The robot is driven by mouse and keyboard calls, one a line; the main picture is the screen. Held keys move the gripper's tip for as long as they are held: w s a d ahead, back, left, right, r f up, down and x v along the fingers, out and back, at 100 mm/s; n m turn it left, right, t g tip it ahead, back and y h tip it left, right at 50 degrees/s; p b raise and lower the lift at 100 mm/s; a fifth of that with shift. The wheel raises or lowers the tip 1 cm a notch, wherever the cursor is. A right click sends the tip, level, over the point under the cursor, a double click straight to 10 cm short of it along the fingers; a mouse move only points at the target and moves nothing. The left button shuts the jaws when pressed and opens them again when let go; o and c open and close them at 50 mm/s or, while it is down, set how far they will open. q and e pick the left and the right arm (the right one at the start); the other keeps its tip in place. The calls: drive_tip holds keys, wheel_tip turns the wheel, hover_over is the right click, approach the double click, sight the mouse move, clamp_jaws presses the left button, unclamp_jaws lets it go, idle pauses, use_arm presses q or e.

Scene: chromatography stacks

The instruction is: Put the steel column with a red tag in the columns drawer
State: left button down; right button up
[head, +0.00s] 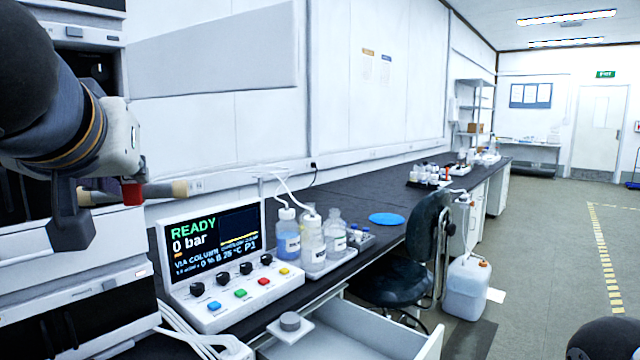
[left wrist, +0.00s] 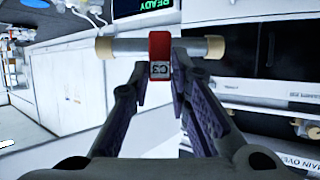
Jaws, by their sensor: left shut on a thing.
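The steel column (head: 160,190) with tan end fittings and a red tag (head: 132,193) is held up level in my left gripper (head: 103,205), in front of the instrument stack. In the left wrist view the column (left wrist: 130,46) lies crosswise at the fingertips, and its red tag (left wrist: 159,57) reads C3. My left gripper (left wrist: 160,75) is shut on it near the tag. An open white drawer (head: 370,333) is under the bench front, lower and to the right of the column. I cannot read a label on it. My right gripper is out of view.
A control box (head: 225,275) with a READY screen stands on the dark bench (head: 400,185), with bottles (head: 312,240) in a tray behind it. A dark chair (head: 400,270) stands beyond the drawer.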

use_arm(q)
drive_tip(key=w+d+f+m+h, duration=0.1)
drive_tip(key=d+f, duration=0.1)
drive_tip(key=f, duration=0.5)
drive_tip(key=w+d+f+m+h, duration=0.2)
drive_tip(key=d+f, duration=0.1)
drive_tip(key=f, duration=0.4)
drive_tip(key=w+d+f+m+t+h, duration=0.1)
drive_tip(key=d+f+h, duration=0.1)
drive_tip(key=f, duration=0.5)
drive_tip(key=shift+w+d+f+m, duration=0.25)
drive_tip(key=shift+d+m, duration=0.15)
drive_tip(key=shift+d, duration=0.35)
drive_tip(key=shift+a, duration=0.2)
